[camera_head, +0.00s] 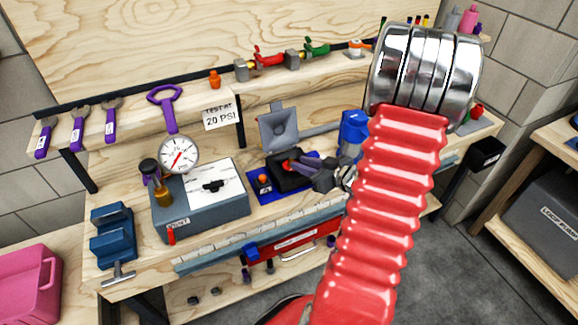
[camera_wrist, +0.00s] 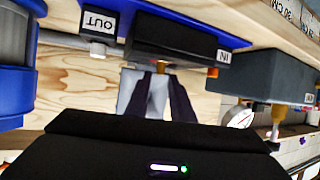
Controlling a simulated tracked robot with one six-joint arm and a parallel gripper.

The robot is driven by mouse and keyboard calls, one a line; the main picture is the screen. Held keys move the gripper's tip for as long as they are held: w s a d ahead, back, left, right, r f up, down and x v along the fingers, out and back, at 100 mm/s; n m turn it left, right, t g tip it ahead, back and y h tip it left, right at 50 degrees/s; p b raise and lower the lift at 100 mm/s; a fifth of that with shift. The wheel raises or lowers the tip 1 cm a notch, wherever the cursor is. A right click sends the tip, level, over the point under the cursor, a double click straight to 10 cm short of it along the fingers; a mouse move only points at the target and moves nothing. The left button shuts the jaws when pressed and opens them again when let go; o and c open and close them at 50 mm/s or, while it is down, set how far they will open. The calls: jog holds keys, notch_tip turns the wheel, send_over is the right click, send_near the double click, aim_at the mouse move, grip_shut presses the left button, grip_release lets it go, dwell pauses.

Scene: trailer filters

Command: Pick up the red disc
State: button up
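A small red piece, which looks like the red disc (camera_head: 286,164), shows in the open black housing (camera_head: 285,181) on the blue mat in the head view. Its full shape is hidden. My gripper (camera_head: 308,164) reaches in from the right, with its dark purple fingers over the housing, close beside the red piece. In the wrist view, the fingers (camera_wrist: 158,76) point toward the black housing (camera_wrist: 175,38), marked IN and OUT. A pale gap shows between the fingers, so they look apart. The red disc cannot be made out in the wrist view.
The raised grey lid (camera_head: 280,128) stands behind the housing. A grey box with a dial gauge (camera_head: 179,155) is to the left, and a blue canister (camera_head: 352,133) to the right. A blue vise (camera_head: 113,236) sits at the bench's left end.

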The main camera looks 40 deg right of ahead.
jog(key=shift+x, duration=2.2)
jog(key=shift+f, duration=0.1)
jog(key=shift+s, duration=0.1)
grip_shut()
